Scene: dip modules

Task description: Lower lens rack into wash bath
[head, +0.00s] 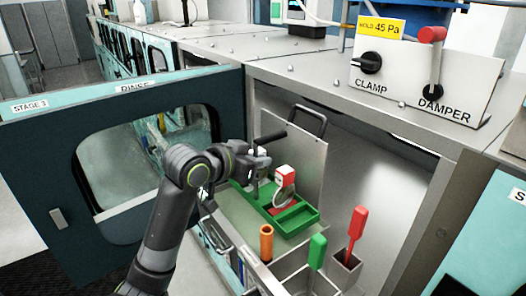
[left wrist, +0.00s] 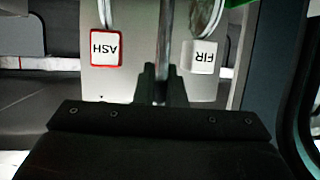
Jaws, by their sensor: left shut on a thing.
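The lens rack (head: 297,222) is a green tray in the open bay, carrying a round lens and a red-and-white tag. My left gripper (head: 262,172) is over its left part. In the left wrist view, my left gripper (left wrist: 165,72) is shut on the rack's thin grey upright post. Two tags flank the post there, upside down: ASH (left wrist: 106,47) with a red edge and white FIR (left wrist: 201,57), with lens rims above them. I cannot tell whether the rack touches the surface below. I cannot make out which part is the wash bath. My right gripper is out of view.
An open door (head: 60,160) with a window stands at left. An upright metal panel (head: 300,150) with a black handle is behind the rack. Orange (head: 266,243), green (head: 317,252) and red (head: 357,225) handles stand in front. CLAMP and DAMPER controls (head: 430,85) sit above right.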

